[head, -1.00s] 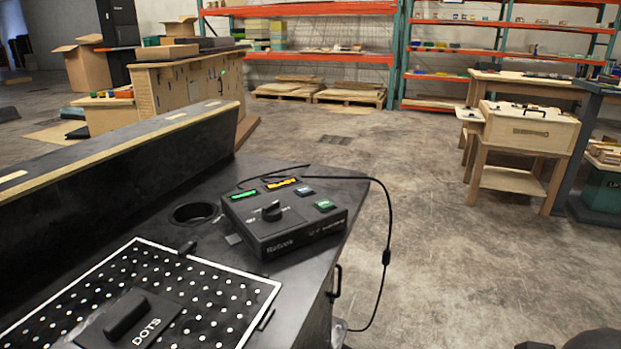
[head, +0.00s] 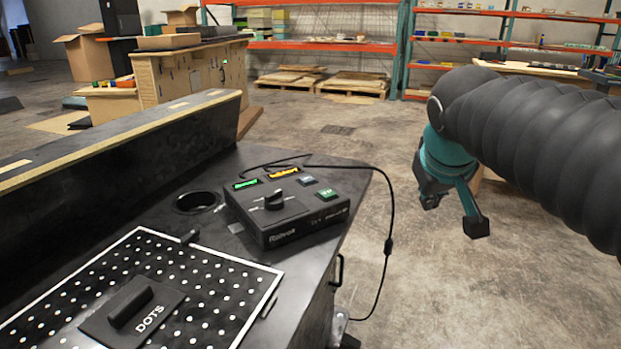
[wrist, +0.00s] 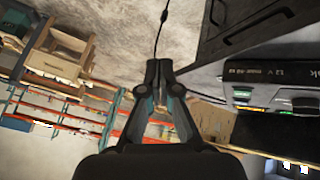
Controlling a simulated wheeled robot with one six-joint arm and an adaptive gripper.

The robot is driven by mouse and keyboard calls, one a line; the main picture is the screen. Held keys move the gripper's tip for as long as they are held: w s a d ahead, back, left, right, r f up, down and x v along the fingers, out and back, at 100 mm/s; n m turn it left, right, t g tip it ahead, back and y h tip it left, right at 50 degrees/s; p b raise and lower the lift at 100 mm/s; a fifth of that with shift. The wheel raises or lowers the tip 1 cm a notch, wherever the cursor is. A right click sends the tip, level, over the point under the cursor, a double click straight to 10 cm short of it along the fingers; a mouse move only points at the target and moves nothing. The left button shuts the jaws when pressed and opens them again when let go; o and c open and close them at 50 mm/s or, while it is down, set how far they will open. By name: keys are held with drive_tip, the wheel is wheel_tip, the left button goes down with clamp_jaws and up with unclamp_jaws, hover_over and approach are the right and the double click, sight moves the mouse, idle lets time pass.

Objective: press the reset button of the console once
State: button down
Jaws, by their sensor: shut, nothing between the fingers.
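The console (head: 290,222) is a black box on the dark bench, with a knob (head: 273,200) on its top. A green lit display (head: 246,184) and an amber one (head: 283,173) are at its back edge. A small grey-blue button (head: 307,181) and a green button (head: 326,194) are on its right side; I cannot read which is reset. My gripper (head: 453,214) is shut and empty, in the air to the right of the console, apart from it. In the wrist view my gripper (wrist: 165,68) points up the picture, with part of the console (wrist: 285,70) at the right.
A black cable (head: 389,215) loops from behind the console over the bench's right edge. A round hole (head: 197,202) is left of the console. A raised ledge (head: 120,150) runs along the bench's back.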

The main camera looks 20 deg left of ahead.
drive_tip(key=w+a+r+n, duration=0.1)
drive_tip(key=w+a+r, duration=0.1)
drive_tip(key=w+a, duration=0.15)
drive_tip(key=w+a+r+n+t, duration=0.1)
drive_tip(key=w+a, duration=0.1)
drive_tip(key=a, duration=0.3)
drive_tip(key=w+a+r+n, duration=0.1)
drive_tip(key=w+a+r, duration=0.1)
drive_tip(key=a, duration=0.3)
wheel_tip(320, 180, up, 2)
drive_tip(key=n+t+y, duration=0.1)
drive_tip(key=n, duration=0.1)
hover_over(306, 180)
drive_tip(key=shift+f, duration=0.1)
wheel_tip(306, 180, down, 7)
drive_tip(key=shift+r+b, duration=0.15)
drive_tip(key=shift+b, duration=1.1)
drive_tip(key=shift+f+b, duration=0.7)
drive_tip(key=shift+f, duration=0.3)
drive_tip(key=shift+f, duration=0.1)
drive_tip(key=shift+f+b, duration=0.3)
